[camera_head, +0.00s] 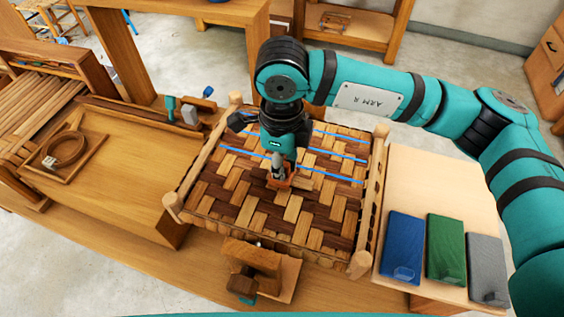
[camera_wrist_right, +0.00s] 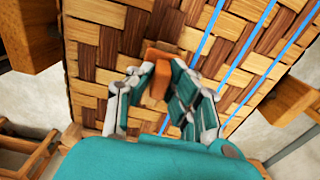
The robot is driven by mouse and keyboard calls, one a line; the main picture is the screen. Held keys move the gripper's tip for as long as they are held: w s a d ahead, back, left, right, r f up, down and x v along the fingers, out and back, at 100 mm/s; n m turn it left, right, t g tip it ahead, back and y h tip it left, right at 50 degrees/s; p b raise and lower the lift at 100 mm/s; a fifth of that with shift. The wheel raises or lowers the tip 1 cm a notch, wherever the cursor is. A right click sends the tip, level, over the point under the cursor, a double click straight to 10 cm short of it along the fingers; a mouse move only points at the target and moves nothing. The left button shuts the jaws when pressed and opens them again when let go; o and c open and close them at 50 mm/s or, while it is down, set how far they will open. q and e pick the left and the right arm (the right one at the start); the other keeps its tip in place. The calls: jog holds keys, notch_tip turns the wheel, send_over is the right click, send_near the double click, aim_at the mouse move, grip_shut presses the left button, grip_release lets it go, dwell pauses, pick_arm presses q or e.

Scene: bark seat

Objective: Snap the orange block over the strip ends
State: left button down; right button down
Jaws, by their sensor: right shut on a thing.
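An orange block (camera_head: 286,183) is between the fingertips of my right gripper (camera_head: 279,172), which is shut on it over the woven bark seat (camera_head: 318,210). In the right wrist view the orange block (camera_wrist_right: 158,75) sits between the two fingers of my right gripper (camera_wrist_right: 155,85). I cannot tell whether the block touches the weave. Blue strips (camera_head: 326,173) run across the far half of the seat, and they also show right of the gripper in the wrist view (camera_wrist_right: 247,44). The strip ends near the block are partly hidden by the gripper. My left gripper is not in view.
Blue (camera_head: 402,243), green (camera_head: 446,246) and grey (camera_head: 487,268) pads lie on a pale board at the right. A wooden clamp (camera_head: 250,257) stands at the seat's front edge. A tray with a coil (camera_head: 65,150) is at the left. Wooden posts rise at the seat's corners.

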jog(key=shift+f, duration=0.15)
dwell(0.4)
jog(key=c, duration=0.7)
grip_release()
jog(key=shift+r+p, duration=1)
jog(key=shift+r, duration=2.55)
